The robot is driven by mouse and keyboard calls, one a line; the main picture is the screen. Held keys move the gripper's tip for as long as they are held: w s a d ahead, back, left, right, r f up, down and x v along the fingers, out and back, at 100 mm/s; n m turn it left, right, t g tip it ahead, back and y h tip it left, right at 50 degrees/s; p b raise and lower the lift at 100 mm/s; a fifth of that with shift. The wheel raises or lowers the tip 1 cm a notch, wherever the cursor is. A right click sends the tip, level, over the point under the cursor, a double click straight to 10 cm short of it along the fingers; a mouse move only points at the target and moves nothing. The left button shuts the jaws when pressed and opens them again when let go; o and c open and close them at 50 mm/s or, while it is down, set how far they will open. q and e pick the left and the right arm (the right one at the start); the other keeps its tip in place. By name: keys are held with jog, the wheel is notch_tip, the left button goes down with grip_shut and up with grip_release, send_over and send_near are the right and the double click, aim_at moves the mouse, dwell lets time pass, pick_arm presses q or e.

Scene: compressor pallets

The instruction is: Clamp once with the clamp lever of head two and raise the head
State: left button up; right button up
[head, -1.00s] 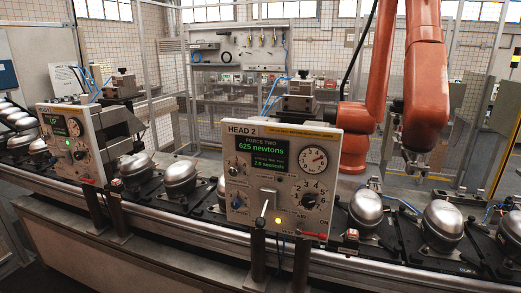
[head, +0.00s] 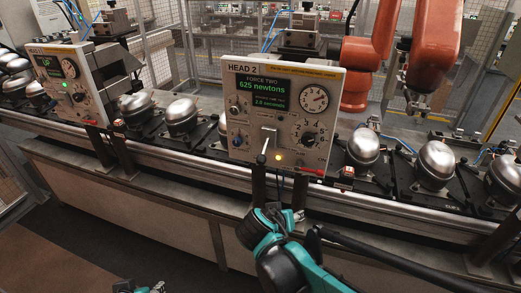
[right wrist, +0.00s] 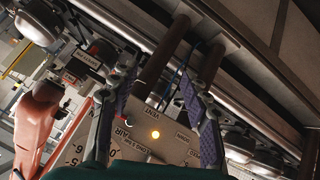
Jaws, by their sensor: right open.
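The head two panel (head: 292,120) is a pale box. Its green display reads "FORCE TWO 625 newtons", with a seconds line below. A lever with a white handle (head: 264,153) stands low in its middle, beside a lit yellow lamp (head: 279,157); I cannot read the lever's label. The lamp also shows in the right wrist view (right wrist: 155,134), where the panel appears upside down. My right gripper (head: 285,213) is below the panel, apart from the lever. In the right wrist view its fingers (right wrist: 155,80) are spread and empty. My left gripper (head: 140,288) barely shows at the bottom edge.
Two dark posts (head: 259,184) stand under the panel. A red handle (head: 312,172) is at its lower right. Silver domed compressors (head: 364,147) line the conveyor behind the metal rail (head: 395,200). Another head panel (head: 75,80) stands at left. An orange robot arm (head: 435,60) stands behind.

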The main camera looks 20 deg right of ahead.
jog(key=w+a+r+m+t+h+p, duration=0.1)
jog(key=w+a+r+m+t+h, duration=0.15)
jog(key=w+r, duration=0.3)
jog(key=m+t+h+p, duration=0.2)
jog(key=m+h, duration=0.1)
jog(key=h, duration=0.2)
send_near(258, 163)
jog(key=x, duration=0.4)
jog(key=shift+y, duration=0.25)
jog(key=b+x, duration=0.1)
jog(key=x, duration=0.6)
jog(key=shift+w+d+r, duration=0.1)
jog(key=shift+d+r, duration=0.05)
jog(key=shift+d, duration=0.05)
grip_shut()
